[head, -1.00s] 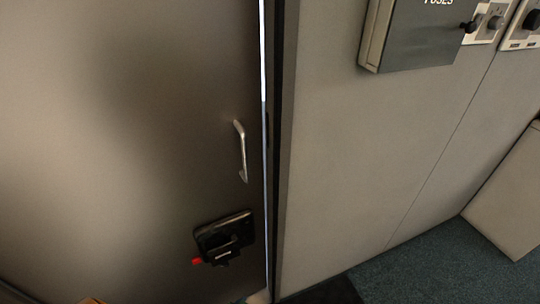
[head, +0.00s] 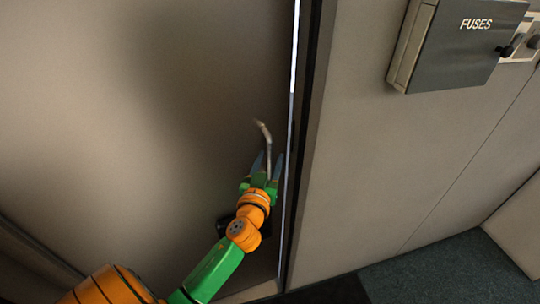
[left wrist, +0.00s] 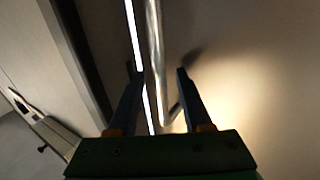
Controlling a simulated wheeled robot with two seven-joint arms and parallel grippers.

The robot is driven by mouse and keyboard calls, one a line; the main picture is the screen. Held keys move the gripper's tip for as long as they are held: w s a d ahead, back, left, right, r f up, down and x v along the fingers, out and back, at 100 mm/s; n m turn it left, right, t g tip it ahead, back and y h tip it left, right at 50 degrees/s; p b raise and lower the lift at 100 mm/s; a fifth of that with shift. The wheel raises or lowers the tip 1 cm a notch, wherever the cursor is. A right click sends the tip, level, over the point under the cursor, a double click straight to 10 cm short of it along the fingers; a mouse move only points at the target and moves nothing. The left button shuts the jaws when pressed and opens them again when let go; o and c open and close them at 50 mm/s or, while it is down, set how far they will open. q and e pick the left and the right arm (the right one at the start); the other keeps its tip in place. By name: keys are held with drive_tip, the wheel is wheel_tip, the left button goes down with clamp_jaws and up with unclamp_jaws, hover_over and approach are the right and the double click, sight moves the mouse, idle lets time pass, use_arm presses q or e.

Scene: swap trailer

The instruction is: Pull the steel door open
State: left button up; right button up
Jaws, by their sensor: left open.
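The steel door (head: 130,110) fills the left of the head view, with a thin bright gap (head: 294,60) along its right edge. Its handle (head: 264,135) is a slim metal bar near that edge. My left gripper (head: 266,158) is at the lower part of the handle, with its fingers open on either side. In the left wrist view the handle (left wrist: 155,60) runs between the two spread fingers of the left gripper (left wrist: 158,72), nearer the left finger. I cannot tell whether a finger touches it. My right gripper is not in view.
A grey box marked FUSES (head: 457,45) is on the wall (head: 400,150) right of the door frame. A black lock unit (head: 228,222) on the door is mostly hidden behind my left arm. Dark carpet (head: 440,270) shows at lower right.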

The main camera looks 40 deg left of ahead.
use_arm(q)
drive_tip(key=shift+w+a, duration=0.1)
drive_tip(key=shift+w, duration=0.2)
drive_tip(key=shift+s, duration=0.15)
clamp_jaws()
idle(1.1)
